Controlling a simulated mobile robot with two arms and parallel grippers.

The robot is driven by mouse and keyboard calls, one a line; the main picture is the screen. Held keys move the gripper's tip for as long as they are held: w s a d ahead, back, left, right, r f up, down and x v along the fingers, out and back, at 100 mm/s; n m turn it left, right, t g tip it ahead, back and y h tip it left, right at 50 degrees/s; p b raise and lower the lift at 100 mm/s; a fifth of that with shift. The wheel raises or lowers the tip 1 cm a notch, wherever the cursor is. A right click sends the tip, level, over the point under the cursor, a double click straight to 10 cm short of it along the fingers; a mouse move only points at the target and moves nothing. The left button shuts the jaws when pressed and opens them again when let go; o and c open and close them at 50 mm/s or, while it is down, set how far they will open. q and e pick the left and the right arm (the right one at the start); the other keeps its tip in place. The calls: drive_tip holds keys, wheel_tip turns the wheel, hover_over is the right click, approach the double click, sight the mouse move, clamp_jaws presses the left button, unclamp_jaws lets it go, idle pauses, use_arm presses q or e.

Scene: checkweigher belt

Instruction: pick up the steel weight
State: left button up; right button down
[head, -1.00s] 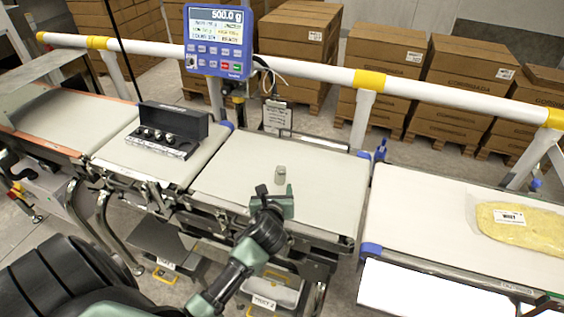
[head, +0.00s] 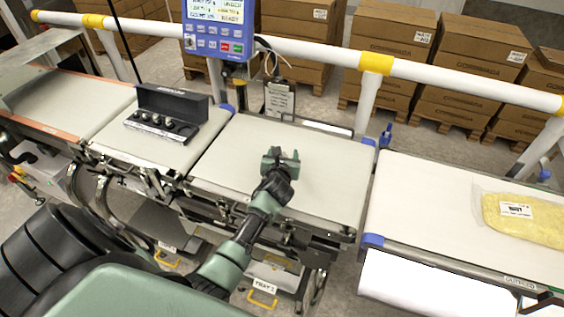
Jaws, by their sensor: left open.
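My left gripper (head: 281,159) is open over the middle belt (head: 325,180), with its two jaws side by side just above the belt surface. The steel weight does not show now; it stood on this belt where the gripper now is, so the gripper seems to cover it. I cannot tell whether the weight is between the jaws or touching them. A black open case (head: 174,104) with several small weights in it sits on the belt to the left. My right gripper is not in view.
A blue scale display (head: 216,42) stands behind the middle belt. A white rail with yellow bands (head: 376,63) runs along the back. A bag of yellow food (head: 525,220) lies on the right belt (head: 415,195). The middle belt's right side is clear.

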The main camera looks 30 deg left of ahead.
use_arm(q)
drive_tip(key=shift+s+r, duration=0.1)
drive_tip(key=shift+c, duration=0.3)
clamp_jaws()
drive_tip(key=shift+r, duration=0.1)
